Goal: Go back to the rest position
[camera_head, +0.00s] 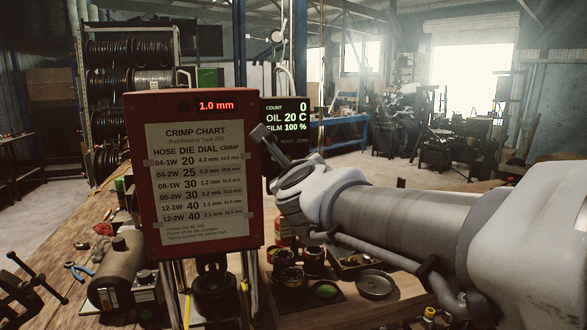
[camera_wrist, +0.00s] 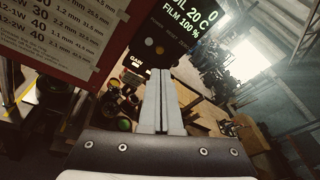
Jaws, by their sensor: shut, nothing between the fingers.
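My gripper (camera_head: 264,136) is raised just right of the red crimper box, its fingers pointing up and left in the head view. In the wrist view its two pale fingers (camera_wrist: 160,98) lie side by side, shut and empty. The red crimper box (camera_head: 197,258) carries a crimp chart (camera_head: 199,180) and a red 1.0 mm readout. A dark display (camera_head: 286,122) reads count 0, oil 20 C and film 100 %; it also shows in the wrist view (camera_wrist: 187,17). I cannot tell if the gripper touches the display.
A wooden bench (camera_head: 85,215) lies below, with a metal cylinder (camera_head: 117,270), blue-handled pliers (camera_head: 77,271) and a clamp at left. Several dark pots and a round metal dish (camera_head: 375,284) stand under my arm. Hose reels (camera_head: 108,55) stand behind. Floor shows beyond the bench.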

